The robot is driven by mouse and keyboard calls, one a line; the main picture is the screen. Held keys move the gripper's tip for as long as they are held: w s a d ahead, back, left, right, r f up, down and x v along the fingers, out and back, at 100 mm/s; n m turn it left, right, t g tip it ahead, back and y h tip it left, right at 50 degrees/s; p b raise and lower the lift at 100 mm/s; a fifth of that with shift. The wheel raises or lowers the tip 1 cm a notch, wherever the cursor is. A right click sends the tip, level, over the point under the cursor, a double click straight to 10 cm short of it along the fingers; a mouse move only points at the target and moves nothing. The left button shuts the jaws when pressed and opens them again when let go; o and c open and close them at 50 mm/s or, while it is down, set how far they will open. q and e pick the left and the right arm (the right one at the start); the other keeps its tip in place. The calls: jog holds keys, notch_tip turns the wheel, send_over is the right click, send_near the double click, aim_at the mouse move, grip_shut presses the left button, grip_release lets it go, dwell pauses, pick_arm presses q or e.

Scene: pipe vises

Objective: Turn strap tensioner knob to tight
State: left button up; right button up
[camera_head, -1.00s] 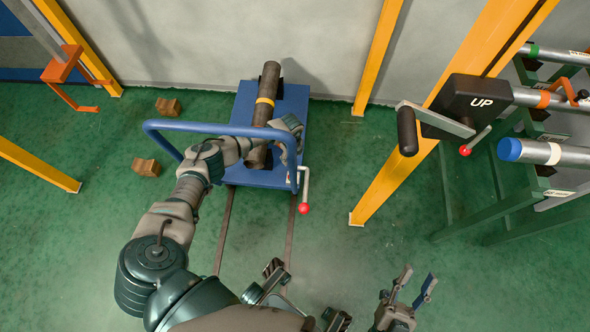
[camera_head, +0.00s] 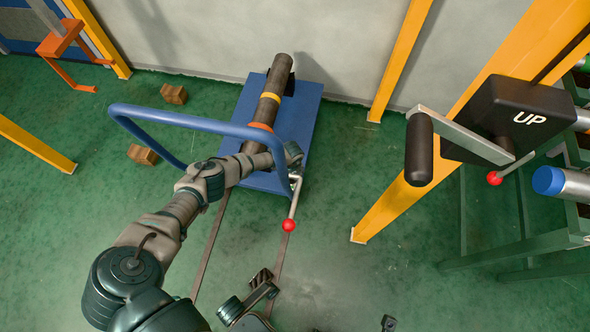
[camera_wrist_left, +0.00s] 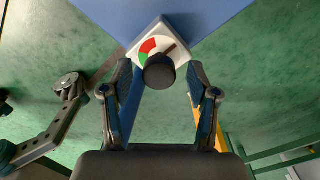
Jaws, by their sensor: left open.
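In the left wrist view a round black knob (camera_wrist_left: 160,72) sits on a white dial plate (camera_wrist_left: 170,28) at the corner of the blue cart. The plate has a red sector and a green sector on its left. A dark pointer line slants to the upper right, away from both colours. My left gripper (camera_wrist_left: 160,66) is open, with one finger on each side of the knob; I cannot tell if they touch it. In the head view my left gripper (camera_head: 293,155) is at the cart's near right corner, and the knob is hidden there. Only a small tip of my right gripper (camera_head: 388,323) shows at the bottom edge.
The blue cart (camera_head: 304,110) carries a dark pipe (camera_head: 277,85) with yellow and orange bands. Its blue handle (camera_head: 180,122) arches over my left arm. A red-ended lever (camera_head: 289,225) hangs beside the gripper. A black "UP" crank box (camera_head: 520,120) stands right on a yellow post.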

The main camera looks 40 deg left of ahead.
pick_arm(q)
jog(key=shift+d+r, duration=0.1)
grip_shut()
jog(key=shift+m, duration=0.4)
